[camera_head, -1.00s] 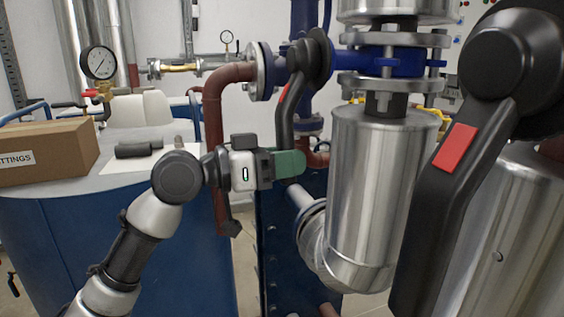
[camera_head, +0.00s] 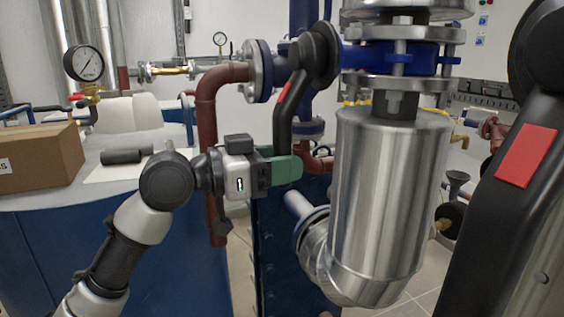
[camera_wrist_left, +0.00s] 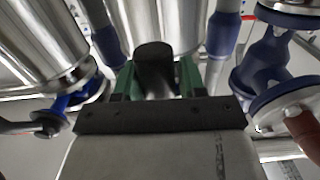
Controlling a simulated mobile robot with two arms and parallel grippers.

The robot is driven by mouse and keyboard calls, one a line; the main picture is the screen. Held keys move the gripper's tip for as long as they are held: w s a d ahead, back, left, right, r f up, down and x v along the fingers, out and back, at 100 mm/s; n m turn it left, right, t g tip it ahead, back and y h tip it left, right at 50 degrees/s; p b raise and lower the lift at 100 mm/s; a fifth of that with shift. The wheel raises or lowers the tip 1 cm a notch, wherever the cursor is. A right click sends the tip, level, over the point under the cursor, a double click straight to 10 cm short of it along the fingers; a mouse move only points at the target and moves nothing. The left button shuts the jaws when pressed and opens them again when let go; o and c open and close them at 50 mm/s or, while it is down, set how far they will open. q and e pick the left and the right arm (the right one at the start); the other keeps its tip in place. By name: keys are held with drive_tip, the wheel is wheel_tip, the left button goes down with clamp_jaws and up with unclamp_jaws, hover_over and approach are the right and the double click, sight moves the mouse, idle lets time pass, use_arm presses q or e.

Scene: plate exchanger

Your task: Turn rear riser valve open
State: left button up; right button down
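The rear riser valve has a round black hub (camera_head: 314,55) and a black lever (camera_head: 284,110) with a red patch, on the blue riser pipe in the head view. The lever hangs down, leaning slightly left. My left gripper (camera_head: 286,169) is at its lower end; its green fingers hide that end in the head view. In the left wrist view, the black lever end (camera_wrist_left: 154,65) sits between the green fingers (camera_wrist_left: 156,78), which look closed on it, though exact contact is hard to see. My right gripper is not in view.
A large black lever (camera_head: 490,230) with a red patch stands close at the right. A shiny metal-clad vessel (camera_head: 385,200) stands just right of my left gripper. A brown pipe (camera_head: 207,130) runs behind it. A cardboard box (camera_head: 35,155) sits on the tabletop at the left.

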use_arm(q)
drive_tip(key=o, duration=0.3)
drive_tip(key=shift+w, duration=0.15)
drive_tip(key=shift+a, duration=0.1)
drive_tip(key=b+v, duration=0.2)
drive_tip(key=v, duration=0.8)
drive_tip(key=shift+s+a, duration=0.2)
drive_tip(key=shift+a, duration=0.1)
